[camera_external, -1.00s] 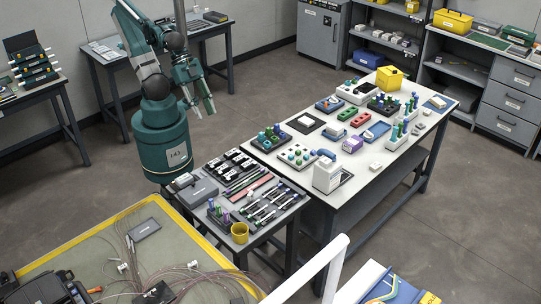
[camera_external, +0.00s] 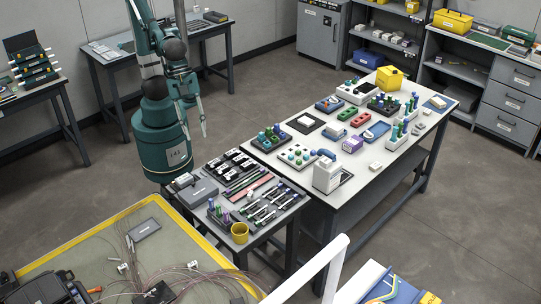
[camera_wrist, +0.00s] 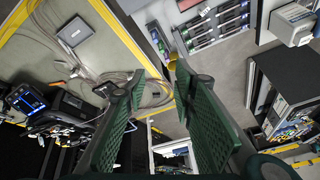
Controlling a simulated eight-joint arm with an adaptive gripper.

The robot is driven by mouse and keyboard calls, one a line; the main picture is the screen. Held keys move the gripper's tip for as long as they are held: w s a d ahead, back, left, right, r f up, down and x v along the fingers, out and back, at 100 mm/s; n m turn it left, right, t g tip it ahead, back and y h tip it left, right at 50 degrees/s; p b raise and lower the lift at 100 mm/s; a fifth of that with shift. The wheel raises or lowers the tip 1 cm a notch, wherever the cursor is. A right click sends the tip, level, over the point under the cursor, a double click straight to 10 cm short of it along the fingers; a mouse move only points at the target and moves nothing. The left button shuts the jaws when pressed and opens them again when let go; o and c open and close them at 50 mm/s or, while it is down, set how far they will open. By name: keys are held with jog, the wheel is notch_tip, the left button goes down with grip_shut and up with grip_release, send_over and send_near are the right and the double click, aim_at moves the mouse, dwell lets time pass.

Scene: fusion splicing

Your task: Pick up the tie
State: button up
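My gripper (camera_external: 195,122) hangs above the floor, between the desk at the back and the small grey tool table. In the wrist view my gripper (camera_wrist: 161,72) shows two green, ridged fingers spread apart with nothing between them. I cannot pick out the tie with certainty. Thin cables (camera_external: 185,278) lie loosely coiled on the yellow-edged work mat (camera_external: 75,248), with small white pieces among them. The same cables (camera_wrist: 148,96) show behind the fingers in the wrist view, partly hidden by the left finger. My gripper is well apart from the mat.
A grey box (camera_external: 144,229) and a black splicing machine (camera_external: 45,290) sit on the mat. The tool table holds several slotted tools and a yellow cup (camera_external: 239,233). A long white table (camera_external: 375,178) with coloured parts stands to the right. A white rail (camera_external: 310,268) rises in front.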

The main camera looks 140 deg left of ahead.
jog(key=w+d+f+m+g, duration=0.1)
jog(key=w+d+f+m, duration=0.15)
jog(key=w+d, duration=0.55)
jog(key=m+g+y, duration=0.1)
jog(key=m+g, duration=0.3)
jog(key=m, duration=0.7)
send_over(119, 268)
jog(key=shift+n, duration=0.25)
jog(key=f, duration=1.1)
jog(key=f+p, duration=0.1)
jog(key=f, duration=1)
jog(key=shift+w+a+f, duration=0.1)
jog(key=shift+a, duration=0.1)
jog(key=shift+d+f, duration=0.3)
jog(key=shift+f, duration=1.25)
